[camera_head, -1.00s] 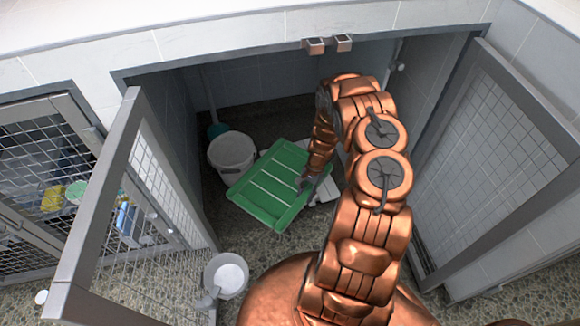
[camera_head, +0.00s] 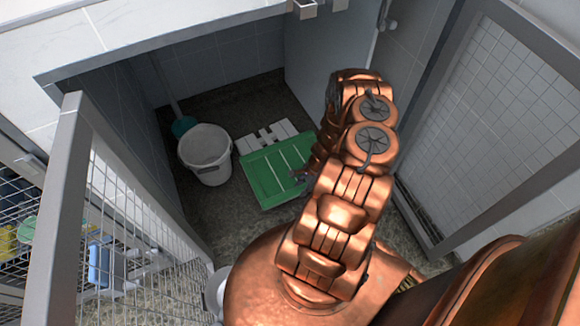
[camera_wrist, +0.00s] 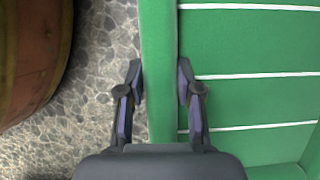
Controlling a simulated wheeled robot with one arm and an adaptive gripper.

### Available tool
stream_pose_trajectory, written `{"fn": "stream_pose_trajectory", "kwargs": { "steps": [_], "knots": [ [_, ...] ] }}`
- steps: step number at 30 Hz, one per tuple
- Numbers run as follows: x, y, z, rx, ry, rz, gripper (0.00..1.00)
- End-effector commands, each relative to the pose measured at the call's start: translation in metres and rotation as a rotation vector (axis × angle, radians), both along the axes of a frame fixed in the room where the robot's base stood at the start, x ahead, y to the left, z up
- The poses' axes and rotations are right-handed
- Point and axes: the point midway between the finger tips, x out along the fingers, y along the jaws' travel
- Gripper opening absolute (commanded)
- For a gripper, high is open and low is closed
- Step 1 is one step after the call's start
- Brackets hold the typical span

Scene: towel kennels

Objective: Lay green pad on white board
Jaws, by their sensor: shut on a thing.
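The green pad (camera_head: 262,178) is a flat rectangle with a raised rim and thin white stripes. It is in the kennel, right of the bucket, and fills the right of the wrist view (camera_wrist: 250,50). My gripper (camera_wrist: 160,88) is shut on the pad's rim, one finger on each side; in the head view its tip is at the pad's right edge, partly hidden by my arm. The white board (camera_head: 284,129), slatted, shows beyond the pad's far edge. The pad hides the rest of it, and I cannot tell whether they touch.
A white bucket (camera_head: 206,158) stands left of the pad, with a teal object (camera_head: 183,126) behind it. The mesh doors on the left (camera_head: 120,200) and right (camera_head: 490,110) stand open. Pebbled floor lies in front of the pad.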

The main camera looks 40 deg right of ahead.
Motion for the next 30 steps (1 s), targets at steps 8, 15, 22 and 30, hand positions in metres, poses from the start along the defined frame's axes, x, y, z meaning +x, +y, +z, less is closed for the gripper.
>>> {"fn": "stream_pose_trajectory", "kwargs": {
  "steps": [8, 15, 22, 30],
  "knots": [
    [0.048, -0.031, -0.010, -0.006, -0.005, 0.003, 0.00],
    [0.083, -0.052, -0.013, -0.003, -0.005, 0.001, 0.00],
    [0.102, -0.063, -0.013, -0.002, -0.004, 0.000, 0.00],
    [0.109, -0.068, -0.013, 0.000, 0.001, 0.001, 0.00]
  ]
}}
